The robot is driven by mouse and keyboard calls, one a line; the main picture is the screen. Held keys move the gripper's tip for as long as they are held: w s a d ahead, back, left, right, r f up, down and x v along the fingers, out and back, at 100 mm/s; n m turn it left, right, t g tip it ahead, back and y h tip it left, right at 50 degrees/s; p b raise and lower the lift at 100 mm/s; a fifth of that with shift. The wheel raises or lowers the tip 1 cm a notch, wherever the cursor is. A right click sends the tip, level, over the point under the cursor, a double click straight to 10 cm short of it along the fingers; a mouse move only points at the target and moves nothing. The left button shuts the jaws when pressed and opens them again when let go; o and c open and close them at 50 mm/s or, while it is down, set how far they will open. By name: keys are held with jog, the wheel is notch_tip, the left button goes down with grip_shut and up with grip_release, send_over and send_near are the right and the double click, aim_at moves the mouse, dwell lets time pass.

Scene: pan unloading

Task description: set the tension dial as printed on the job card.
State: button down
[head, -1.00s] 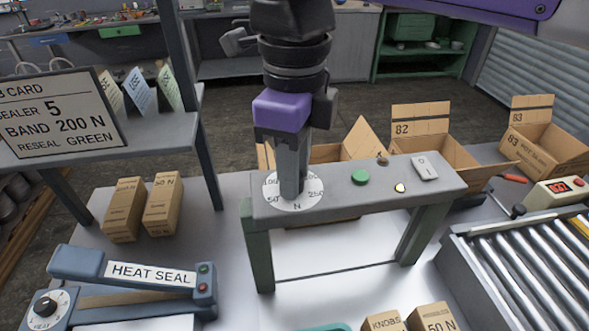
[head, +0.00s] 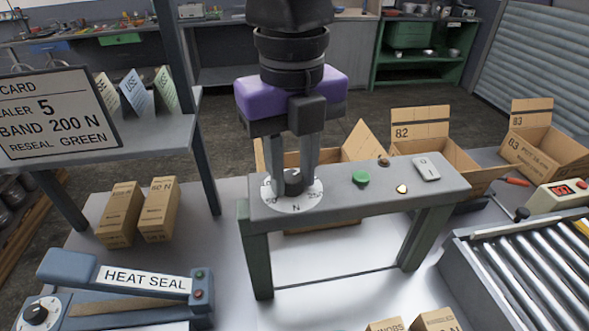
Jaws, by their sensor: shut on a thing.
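The job card (head: 55,110) stands on the shelf at the left and reads "SEALER 5", "BAND 200 N" and "RESEAL GREEN", its left edge cut off. The tension dial is a white disc (head: 283,205) marked in N, with a dark knob (head: 293,181), on the left end of the grey bench-like stand. My gripper (head: 292,186) points straight down over the dial, its two fingers on either side of the knob and shut on it. The fingers and knob hide the upper part of the scale; I cannot read the pointer's setting.
On the stand (head: 330,202) right of the dial are a green button (head: 361,177), small lamps and a white switch (head: 426,169). A heat sealer (head: 120,280) is front left, a roller conveyor (head: 520,270) at the right. Open cartons (head: 435,150) stand behind.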

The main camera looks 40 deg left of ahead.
aim_at(292, 178)
jog(key=shift+r+m, duration=0.1)
jog(key=shift+m, duration=0.2)
dwell(0.4)
jog(key=c, duration=1.1)
grip_release()
jog(key=shift+r+b, duration=0.4)
jog(key=shift+r, duration=3.45)
